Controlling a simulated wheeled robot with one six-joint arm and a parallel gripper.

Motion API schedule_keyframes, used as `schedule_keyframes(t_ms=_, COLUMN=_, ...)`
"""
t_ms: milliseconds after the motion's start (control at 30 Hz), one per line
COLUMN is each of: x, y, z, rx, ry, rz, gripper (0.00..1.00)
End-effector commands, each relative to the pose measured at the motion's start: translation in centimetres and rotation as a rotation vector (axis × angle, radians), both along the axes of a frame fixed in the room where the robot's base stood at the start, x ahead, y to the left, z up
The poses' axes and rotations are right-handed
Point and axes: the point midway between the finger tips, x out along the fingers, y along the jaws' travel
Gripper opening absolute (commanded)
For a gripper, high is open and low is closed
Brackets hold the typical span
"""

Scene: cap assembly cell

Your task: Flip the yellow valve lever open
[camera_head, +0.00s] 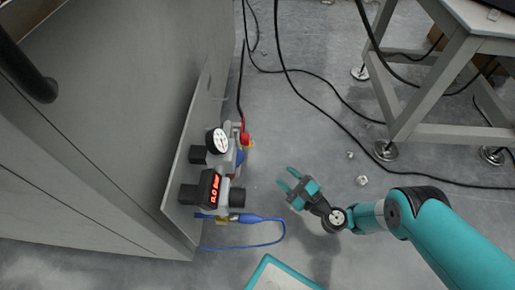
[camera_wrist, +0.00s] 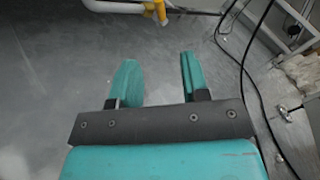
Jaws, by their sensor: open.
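My gripper (camera_head: 286,179) is open and empty, above the floor to the right of the valve assembly and apart from it. Its two teal fingers also show in the wrist view (camera_wrist: 158,66), with only floor between them. A yellow part (camera_wrist: 157,11), which looks like the valve lever, is at the top edge of the wrist view, beyond the fingertips and partly cut off. It sits at the end of a white pipe (camera_wrist: 115,5).
A round white gauge (camera_head: 217,141) and a digital display with red digits (camera_head: 210,187) sit on the panel of a grey cabinet (camera_head: 130,90). A blue hose (camera_head: 262,218) loops below. Black cables cross the floor. A metal-legged table (camera_head: 440,60) stands upper right. Floor around my gripper is mostly clear.

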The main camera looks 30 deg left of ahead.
Motion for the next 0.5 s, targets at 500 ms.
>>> schedule_keyframes(t_ms=500, x=2.1, y=8.4, z=-0.6, rx=0.001, ry=-0.008, rz=0.005, gripper=0.42)
